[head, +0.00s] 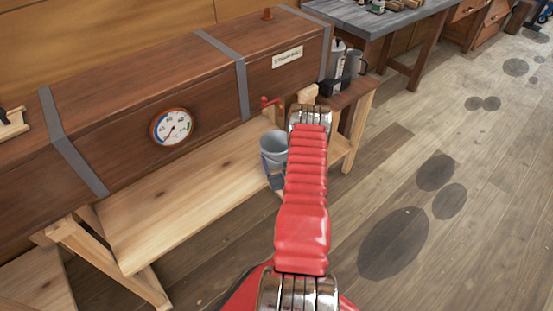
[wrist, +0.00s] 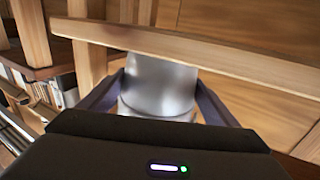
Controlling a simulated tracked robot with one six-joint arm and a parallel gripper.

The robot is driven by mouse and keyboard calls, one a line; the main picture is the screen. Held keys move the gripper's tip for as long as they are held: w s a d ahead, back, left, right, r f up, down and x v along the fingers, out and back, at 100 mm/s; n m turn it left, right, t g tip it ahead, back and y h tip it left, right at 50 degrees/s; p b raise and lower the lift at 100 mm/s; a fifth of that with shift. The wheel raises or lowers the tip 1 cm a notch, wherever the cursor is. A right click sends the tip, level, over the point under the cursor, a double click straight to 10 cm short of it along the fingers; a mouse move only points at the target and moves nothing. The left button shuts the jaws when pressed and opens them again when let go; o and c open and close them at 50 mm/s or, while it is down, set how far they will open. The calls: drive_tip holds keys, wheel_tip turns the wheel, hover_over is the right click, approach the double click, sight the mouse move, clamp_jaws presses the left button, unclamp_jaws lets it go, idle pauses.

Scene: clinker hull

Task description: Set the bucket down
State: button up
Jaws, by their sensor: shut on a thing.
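A grey metal bucket (head: 274,147) is in the head view, below a small red tap (head: 270,103) at the right end of a long wooden box (head: 200,85). My gripper (head: 274,180) is shut on the bucket, its dark fingers low on the near side in the head view. In the wrist view the bucket (wrist: 158,85) sits between my two fingers (wrist: 160,90), and a wooden rail (wrist: 190,45) crosses its far end. The bucket looks upright. Whether its bottom touches anything is hidden by my gripper and arm.
A pale wooden shelf (head: 185,190) runs under the box, left of the bucket. A small side table (head: 347,93) with a kettle (head: 355,63) and a canister (head: 337,58) stands to the right. The plank floor (head: 420,140) is open at the right.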

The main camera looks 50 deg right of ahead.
drive_tip(key=o, duration=1.2)
drive_tip(key=shift+f, duration=0.1)
drive_tip(key=shift+s, duration=0.1)
drive_tip(key=v, duration=1.2)
